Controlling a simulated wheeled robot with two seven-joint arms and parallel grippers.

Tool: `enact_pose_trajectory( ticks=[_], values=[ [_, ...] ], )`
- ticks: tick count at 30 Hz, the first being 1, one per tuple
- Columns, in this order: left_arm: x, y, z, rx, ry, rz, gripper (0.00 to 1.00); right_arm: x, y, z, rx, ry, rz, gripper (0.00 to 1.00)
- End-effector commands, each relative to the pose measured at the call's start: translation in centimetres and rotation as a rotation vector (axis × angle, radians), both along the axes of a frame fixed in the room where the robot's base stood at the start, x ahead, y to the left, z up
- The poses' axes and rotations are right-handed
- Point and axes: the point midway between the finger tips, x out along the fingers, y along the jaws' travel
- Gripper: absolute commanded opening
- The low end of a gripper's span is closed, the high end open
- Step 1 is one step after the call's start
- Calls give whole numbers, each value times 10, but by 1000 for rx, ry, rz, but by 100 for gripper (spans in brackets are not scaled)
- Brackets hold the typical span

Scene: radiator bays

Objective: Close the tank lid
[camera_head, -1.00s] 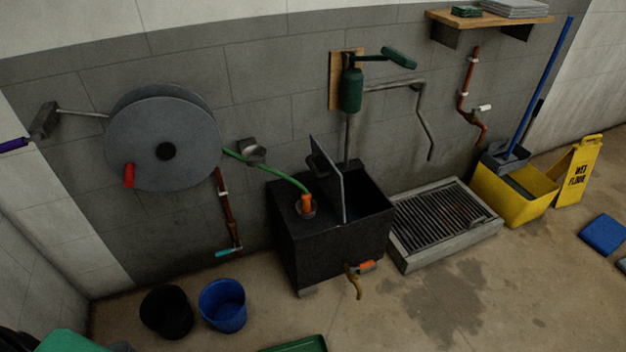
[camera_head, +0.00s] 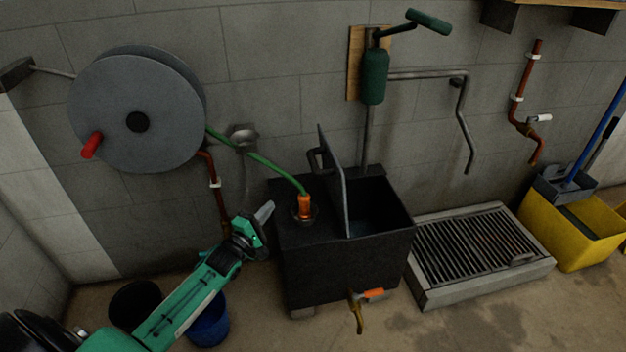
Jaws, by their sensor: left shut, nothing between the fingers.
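The black tank (camera_head: 335,262) stands on the floor against the wall. Its lid (camera_head: 333,178) is up, standing almost upright near the middle of the tank top, with a black handle (camera_head: 316,160) on its left face. The right half of the tank is open and dark inside. My left gripper (camera_head: 266,212) is shut and empty, just left of the tank's top left edge, apart from the lid. My right gripper is out of view.
A green hose (camera_head: 262,162) runs from the grey reel (camera_head: 135,112) to an orange fitting (camera_head: 304,206) on the tank top, between my left gripper and the lid. A green hand pump (camera_head: 374,77) is on the wall behind. A floor grate (camera_head: 480,247) lies right of the tank.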

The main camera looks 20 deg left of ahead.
Motion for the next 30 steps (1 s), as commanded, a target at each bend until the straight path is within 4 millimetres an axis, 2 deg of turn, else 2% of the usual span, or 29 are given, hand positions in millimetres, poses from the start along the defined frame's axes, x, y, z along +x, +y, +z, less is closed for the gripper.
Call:
enact_pose_trajectory(
  ticks=[4, 11, 28, 30],
  values=[
    [3, -2, 21, -74, -54, -32, 0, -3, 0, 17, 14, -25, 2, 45],
    [18, -4, 30, -89, -64, -38, 0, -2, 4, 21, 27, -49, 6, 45],
    [104, -15, 49, -88, -62, -37, 0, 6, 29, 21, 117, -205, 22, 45],
    [109, -27, 52, -90, -62, -38, 0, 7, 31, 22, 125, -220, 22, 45]
  ],
)
